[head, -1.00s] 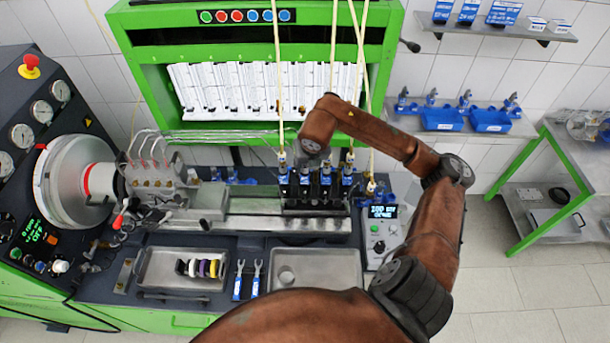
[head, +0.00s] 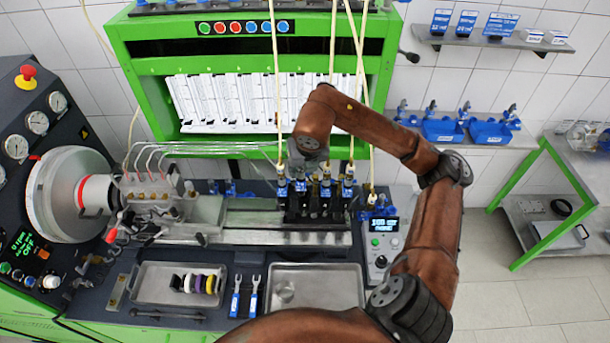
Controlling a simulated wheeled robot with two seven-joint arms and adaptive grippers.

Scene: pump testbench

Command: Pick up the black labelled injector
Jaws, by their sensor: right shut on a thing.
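A row of injectors (head: 325,187) with dark bodies and blue labels stands upright in the holder of the bench, below the green cabinet. The label colours and text are too small to tell the black labelled one apart. My right gripper (head: 304,172) points down onto the left half of this row. It is shut on one of the injectors, which is mostly hidden by the gripper and wrist. I cannot tell whether that injector is lifted clear of the holder. My left gripper is not in view.
Pale hoses (head: 277,90) hang down to the injector row close to my right wrist. A steel tray (head: 145,292) with coloured rings, two blue-handled wrenches (head: 236,296) and another tray (head: 340,287) lie in front. A control box (head: 382,250) stands to the right.

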